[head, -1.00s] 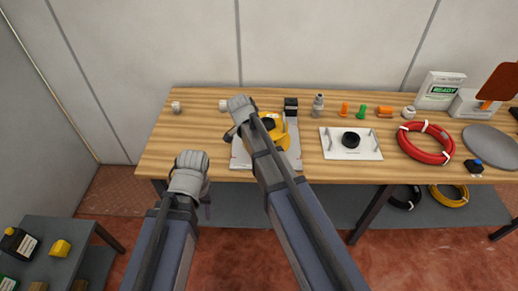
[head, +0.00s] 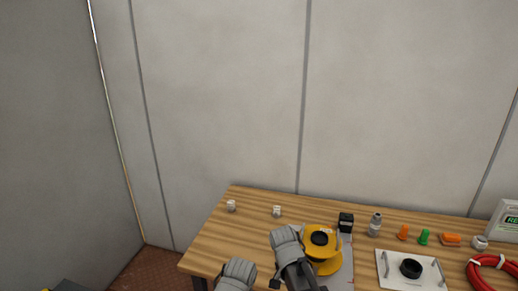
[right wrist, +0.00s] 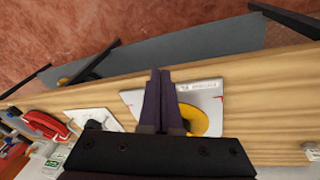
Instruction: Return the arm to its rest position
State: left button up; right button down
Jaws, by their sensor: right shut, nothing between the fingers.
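My right gripper (right wrist: 160,72) is shut and empty in the right wrist view, its dark fingers side by side above the bench edge. The spool stands on a pale plate (head: 346,272) and shows partly behind the fingers in the right wrist view (right wrist: 192,121). My left gripper (head: 237,272) is at the bottom edge of the head view, near the bench front. Its fingers are hidden, so its opening cannot be told.
The wooden bench (head: 225,240) stands against a pale wall. Two small white pieces (head: 231,206) lie at its back left.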

jog(key=s+a+n+y, duration=0.1)
jog(key=s+a+n, duration=0.4)
jog(key=s+n, duration=0.6)
jog(key=shift+s+a+f+g, duration=0.2)
jog(key=shift+s+a+g, duration=0.1)
jog(key=shift+a, duration=0.1)
jog(key=shift+d, duration=0.1)
